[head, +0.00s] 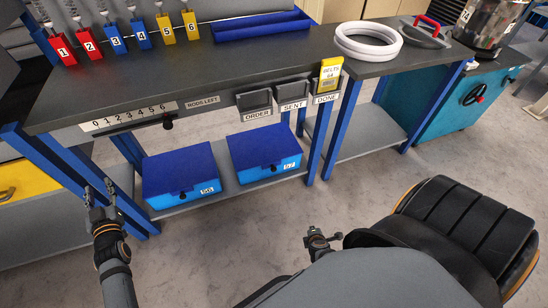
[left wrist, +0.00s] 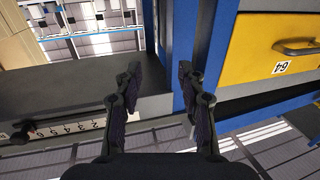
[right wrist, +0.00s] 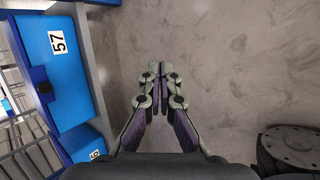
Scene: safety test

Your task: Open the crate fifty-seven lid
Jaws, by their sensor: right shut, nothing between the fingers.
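Crate fifty-seven (head: 249,174) is the right one of two blue crates on the low shelf under the bench. Its dark blue lid (head: 265,147) is down. A white label and a small dark knob are on its front. In the right wrist view, its front face (right wrist: 75,85) shows at the left with the number 57. My right gripper (head: 322,238) is shut and empty over the floor, in front of and apart from the crate. My left gripper (head: 98,192) is open and empty by the blue bench leg at the left.
A similar closed crate (head: 180,190) stands left of crate fifty-seven. The bench top (head: 230,65) overhangs both, with small grey trays (head: 293,92) at its front edge. Blue bench legs flank the shelf. A yellow drawer (head: 28,180) is at the left. The floor (head: 220,235) in front is clear.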

